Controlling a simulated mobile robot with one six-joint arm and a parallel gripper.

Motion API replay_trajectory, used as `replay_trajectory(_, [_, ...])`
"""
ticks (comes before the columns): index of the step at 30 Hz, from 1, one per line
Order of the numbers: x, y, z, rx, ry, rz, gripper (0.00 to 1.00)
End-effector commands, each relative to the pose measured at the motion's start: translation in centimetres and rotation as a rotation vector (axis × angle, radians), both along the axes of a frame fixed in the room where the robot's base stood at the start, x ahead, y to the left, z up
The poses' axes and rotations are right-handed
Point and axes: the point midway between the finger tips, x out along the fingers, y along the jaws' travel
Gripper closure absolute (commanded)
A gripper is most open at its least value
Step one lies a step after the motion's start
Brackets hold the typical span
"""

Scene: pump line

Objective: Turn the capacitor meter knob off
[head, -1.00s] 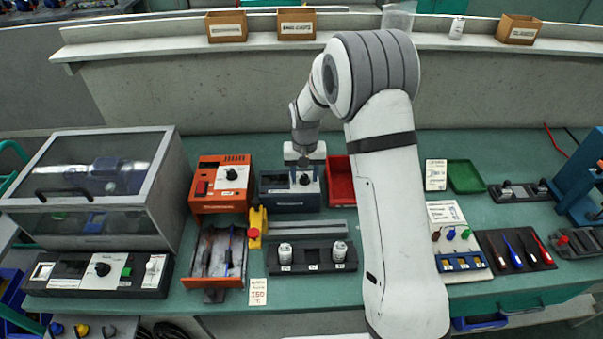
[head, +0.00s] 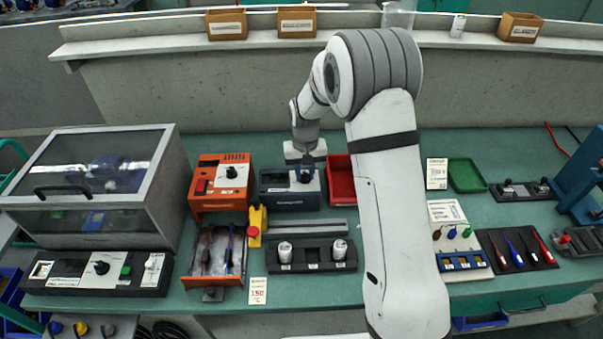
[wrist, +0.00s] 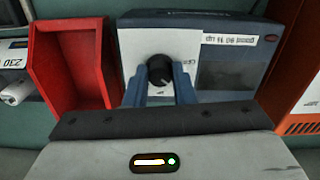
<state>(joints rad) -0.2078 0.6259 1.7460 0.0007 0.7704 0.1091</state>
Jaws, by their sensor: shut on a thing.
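The capacitor meter is a dark blue box (head: 272,200) on the green bench, between the orange unit and the red bin. Its face shows in the wrist view (wrist: 270,52) with a white panel, a dark display and a black round knob (wrist: 160,70). My gripper (wrist: 159,84) is at the panel, its two blue fingers on either side of the knob and shut on it. In the head view my gripper (head: 305,172) reaches down to the meter from above and hides part of it. The knob's marks are mostly hidden or too small to read.
A red bin (head: 340,182) stands close beside the meter, and an orange unit (head: 221,186) with its own black knob stands on the other side. A rack with two white cylinders (head: 312,256) lies in front. A yellow stand with a red button (head: 257,226) is near.

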Motion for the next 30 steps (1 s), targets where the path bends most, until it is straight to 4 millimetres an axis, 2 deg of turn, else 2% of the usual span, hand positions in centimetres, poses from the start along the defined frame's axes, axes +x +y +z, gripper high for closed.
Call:
replay_trajectory(18, [0.13, -0.03, -0.04, 0.001, -0.006, 0.491, 1.0])
replay_trajectory(30, [0.15, -0.08, 0.09, 0.0, -0.006, 0.677, 1.0])
